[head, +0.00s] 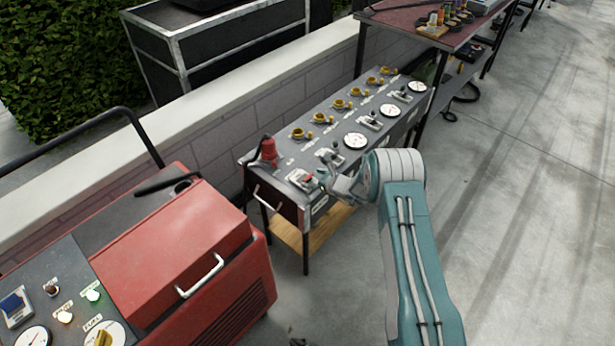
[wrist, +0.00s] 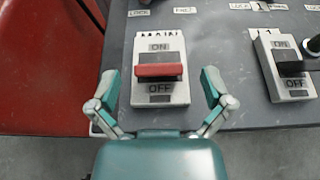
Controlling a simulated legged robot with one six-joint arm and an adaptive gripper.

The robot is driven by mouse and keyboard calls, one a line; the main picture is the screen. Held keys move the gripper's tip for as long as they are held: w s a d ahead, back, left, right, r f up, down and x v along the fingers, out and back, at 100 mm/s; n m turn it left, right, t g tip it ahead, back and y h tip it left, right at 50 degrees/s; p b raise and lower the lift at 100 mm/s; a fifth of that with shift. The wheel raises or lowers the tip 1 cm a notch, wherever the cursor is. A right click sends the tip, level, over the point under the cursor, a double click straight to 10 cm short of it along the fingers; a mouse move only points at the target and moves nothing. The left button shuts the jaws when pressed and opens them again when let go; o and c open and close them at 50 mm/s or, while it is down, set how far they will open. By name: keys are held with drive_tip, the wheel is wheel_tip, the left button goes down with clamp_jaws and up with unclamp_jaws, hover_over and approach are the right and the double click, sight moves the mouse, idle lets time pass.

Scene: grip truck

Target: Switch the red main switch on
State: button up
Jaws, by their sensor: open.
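The main switch (wrist: 159,100) is a pale plate with a red bar handle (wrist: 158,71) lying across it. I cannot tell which position the handle is set to. In the head view the red switch (head: 309,179) is at the near end of the long panel (head: 322,178). My gripper (wrist: 160,84) is open and empty, with one finger on each side of the switch plate. In the head view my gripper (head: 338,186) is just right of the switch.
A black-handled switch (wrist: 285,65) sits to the right on the panel. A red generator-like machine (head: 180,250) stands at left. Gauges and yellow connectors line the panel. Paving (head: 520,230) at right is open.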

sight(298, 175)
drive_tip(key=shift+w+a+f, duration=0.3)
drive_tip(key=shift+w+a, duration=0.15)
drive_tip(key=shift+w+a+f, duration=0.1)
drive_tip(key=shift+a, duration=0.35)
drive_tip(key=c, duration=0.6)
drive_tip(key=shift+d, duration=0.15)
drive_tip(key=c, duration=0.6)
drive_tip(key=shift+g+h, duration=0.3)
drive_tip(key=shift+h, duration=0.1)
drive_tip(key=shift+w+a+g+h, duration=0.2)
drive_tip(key=shift+a+g+h, duration=0.2)
drive_tip(key=shift+h, duration=0.1)
drive_tip(key=shift+o, duration=0.2)
drive_tip(key=shift+w+a+g+h, duration=0.25)
drive_tip(key=shift+g+h, duration=0.35)
drive_tip(key=shift+h, duration=0.2)
drive_tip(key=shift+w+a+g+h, duration=0.25)
drive_tip(key=shift+g+h, duration=0.35)
drive_tip(key=shift+h, duration=0.2)
drive_tip(key=shift+w+a+g+h, duration=0.25)
drive_tip(key=shift+g+h, duration=0.25)
drive_tip(key=shift+h, duration=0.15)
drive_tip(key=shift+w+a+g+h, duration=0.1)
drive_tip(key=shift+a+g+h, duration=0.1)
drive_tip(key=shift+g+h, duration=0.4)
drive_tip(key=shift+w+a+f+g+h, duration=0.1)
drive_tip(key=shift+w+a+g+h, duration=0.15)
drive_tip(key=shift+g+h, duration=0.4)
